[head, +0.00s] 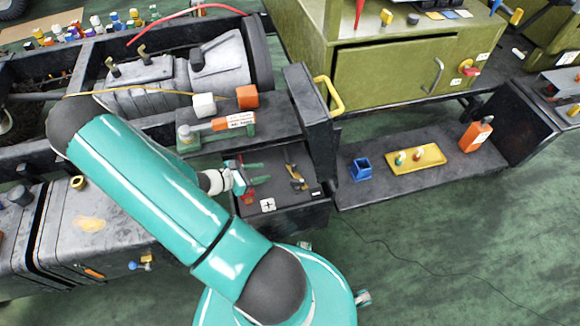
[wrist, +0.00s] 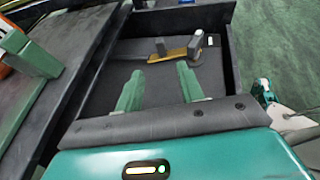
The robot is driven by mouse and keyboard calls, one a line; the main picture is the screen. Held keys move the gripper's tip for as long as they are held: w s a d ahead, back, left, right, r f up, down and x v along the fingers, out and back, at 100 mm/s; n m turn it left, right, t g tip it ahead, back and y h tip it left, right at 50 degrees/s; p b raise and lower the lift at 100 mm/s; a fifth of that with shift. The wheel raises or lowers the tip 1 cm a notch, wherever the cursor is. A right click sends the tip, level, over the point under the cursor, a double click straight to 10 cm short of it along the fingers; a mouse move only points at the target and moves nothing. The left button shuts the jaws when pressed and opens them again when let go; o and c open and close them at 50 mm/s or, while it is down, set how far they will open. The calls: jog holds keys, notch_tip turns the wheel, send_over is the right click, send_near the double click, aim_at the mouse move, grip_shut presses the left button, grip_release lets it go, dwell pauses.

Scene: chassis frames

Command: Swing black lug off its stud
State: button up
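My gripper (head: 259,172) is over the dark open-topped box in the head view, its two green fingers apart with nothing seen between them. The wrist view also shows the open fingers (wrist: 158,88) above the box's dark inner surface. Beyond the fingertips lies a brass-coloured strip (wrist: 172,54) with a dark end and a grey upright post (wrist: 196,40) by it; this looks like the black lug on its stud, though the outline is small. In the head view the brass and dark piece (head: 296,180) is right of my gripper, apart from it.
The box carries a plus label (head: 267,205), and a red piece (head: 248,198) lies near it. A dark upright panel (head: 312,120) with a yellow handle (head: 330,96) stands behind.

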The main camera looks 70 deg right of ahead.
aim_at(297, 173)
jog(key=x, duration=1.1)
jog(key=shift+s+d+f, duration=0.1)
jog(key=shift+s+d, duration=0.1)
jog(key=shift+d, duration=0.1)
jog(key=shift+c, duration=0.2)
grip_shut()
